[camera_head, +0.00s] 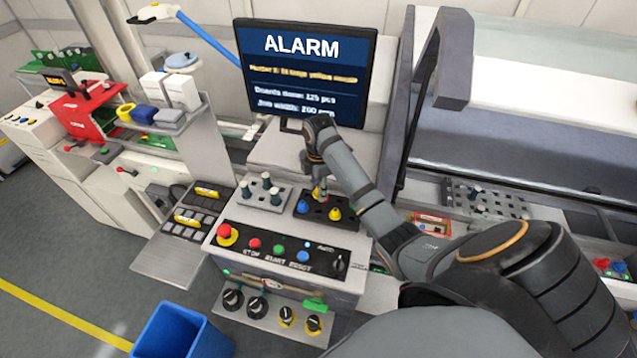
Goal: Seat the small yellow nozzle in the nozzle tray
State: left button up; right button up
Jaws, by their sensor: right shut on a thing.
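The dark nozzle tray (318,218) lies on top of the control console, below the monitor. A blue nozzle (303,206) and a yellow nozzle (335,213) stand in it. My right gripper (320,184) reaches down over the back of the tray. It is shut on a small nozzle (322,194), which I take for the small yellow nozzle; its colour is hard to make out. The held nozzle is close above or touching the tray; I cannot tell which. My left gripper is not in view.
A grey plate with several dark pegs (263,195) lies left of the tray. In front is a panel with a red stop button (227,235). The monitor (305,70) reads ALARM behind my wrist. A blue bin (180,330) stands on the floor.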

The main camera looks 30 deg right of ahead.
jog(key=shift+w+d+f, duration=0.1)
jog(key=shift+w+f, duration=0.05)
jog(key=shift+f, duration=0.35)
jog(key=shift+w+d+f, duration=0.1)
jog(key=shift+f, duration=0.4)
notch_tip(320, 180, down, 4)
jog(key=shift+w+r, duration=0.1)
jog(key=shift+r, duration=0.15)
jog(key=shift+f, duration=0.7)
jog(key=shift+d+f, duration=0.1)
jog(key=shift+f, duration=1.05)
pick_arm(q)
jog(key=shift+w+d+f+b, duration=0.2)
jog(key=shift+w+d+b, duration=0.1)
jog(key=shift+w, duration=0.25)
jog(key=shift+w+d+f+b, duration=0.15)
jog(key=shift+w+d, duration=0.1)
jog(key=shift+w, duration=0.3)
pick_arm(e)
jog(key=shift+w+f, duration=0.1)
jog(key=shift+f, duration=0.65)
